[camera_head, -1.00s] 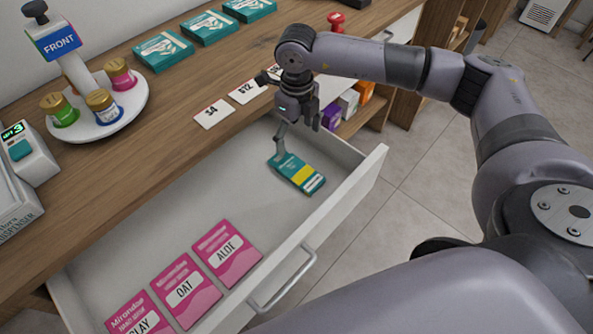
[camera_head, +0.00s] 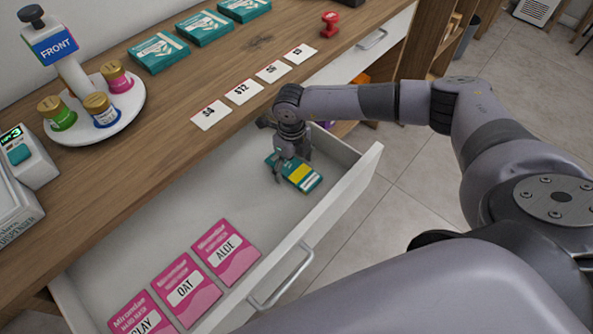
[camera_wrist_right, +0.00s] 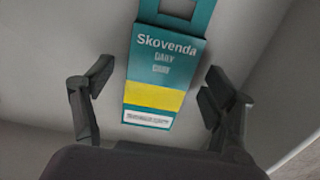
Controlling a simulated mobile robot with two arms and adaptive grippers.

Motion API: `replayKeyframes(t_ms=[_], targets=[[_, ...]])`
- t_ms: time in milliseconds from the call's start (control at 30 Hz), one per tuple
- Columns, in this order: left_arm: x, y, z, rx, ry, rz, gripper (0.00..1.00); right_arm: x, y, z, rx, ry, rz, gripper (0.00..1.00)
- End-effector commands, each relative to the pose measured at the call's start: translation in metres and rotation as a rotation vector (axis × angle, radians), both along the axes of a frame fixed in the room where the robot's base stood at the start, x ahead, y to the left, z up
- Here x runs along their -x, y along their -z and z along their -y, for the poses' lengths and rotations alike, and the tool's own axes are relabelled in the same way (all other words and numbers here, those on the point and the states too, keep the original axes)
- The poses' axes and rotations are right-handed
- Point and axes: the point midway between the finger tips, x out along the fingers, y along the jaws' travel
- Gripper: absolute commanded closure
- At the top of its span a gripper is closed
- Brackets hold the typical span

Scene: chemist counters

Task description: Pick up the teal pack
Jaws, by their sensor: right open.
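The teal pack (camera_head: 300,175) with a yellow band lies in the far end of the open drawer (camera_head: 170,222). In the right wrist view the teal pack (camera_wrist_right: 165,60) reads "Skovenda" and lies between the fingers, apart from both. My right gripper (camera_head: 291,172) is open, low in the drawer over the pack's left part, and hides some of it. In the right wrist view my gripper's fingers (camera_wrist_right: 158,90) stand wide on either side of the pack. My left gripper is not in view.
Several pink packs (camera_head: 186,290) lie at the drawer's near end. Price cards (camera_head: 243,92) lie along the counter edge. Three teal boxes (camera_head: 158,52), a red stamp (camera_head: 330,24) and a round white stand (camera_head: 130,115) with jars are on the counter. The drawer's middle is clear.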

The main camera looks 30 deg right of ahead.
Motion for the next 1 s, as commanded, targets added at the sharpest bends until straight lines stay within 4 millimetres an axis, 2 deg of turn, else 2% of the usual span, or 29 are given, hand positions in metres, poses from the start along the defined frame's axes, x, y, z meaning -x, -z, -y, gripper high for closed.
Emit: replayKeyframes(t_ms=[167, 867, 1000], targets=[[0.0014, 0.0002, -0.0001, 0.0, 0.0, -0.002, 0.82, 0.0001, -0.0001, -0.0002, 0.0, -0.001, 0.0, 0.23], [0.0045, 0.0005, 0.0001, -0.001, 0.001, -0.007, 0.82, 0.0001, -0.0005, -0.0001, 0.0, 0.0, 0.0, 0.7], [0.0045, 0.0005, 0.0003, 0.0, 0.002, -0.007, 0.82, 0.0, -0.0006, -0.0001, 0.0, 0.0, 0.0, 0.71]])
